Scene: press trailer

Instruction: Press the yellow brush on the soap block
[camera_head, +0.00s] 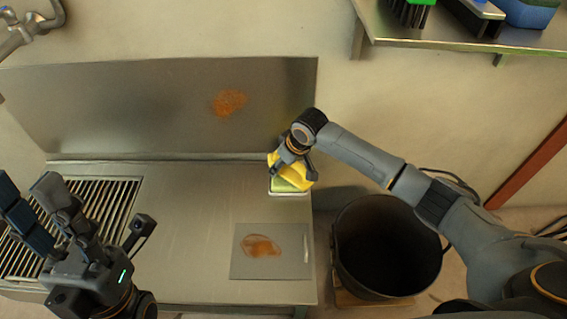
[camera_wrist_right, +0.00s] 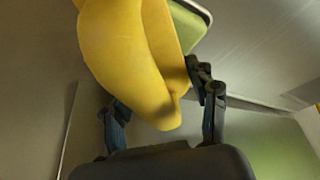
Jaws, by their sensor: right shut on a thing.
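The yellow brush (camera_head: 292,173) is held in my right gripper (camera_head: 294,155), which is shut on it from above. The brush also fills the upper middle of the right wrist view (camera_wrist_right: 138,55), between the two fingers (camera_wrist_right: 160,105). The green soap block (camera_head: 285,187) lies in a pale dish under the brush, near the right edge of the steel counter; part of it shows behind the brush in the wrist view (camera_wrist_right: 188,27). The brush overlaps the soap, but I cannot tell whether they touch. My left gripper (camera_head: 45,215) is open and empty over the left of the counter.
The steel counter (camera_head: 180,210) has a drain grate (camera_head: 110,200) at left and a stained grey board (camera_head: 240,268) at front right. The backsplash (camera_head: 150,105) carries a brown stain. A black bin (camera_head: 385,245) stands right of the counter. A shelf (camera_head: 450,35) is at upper right.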

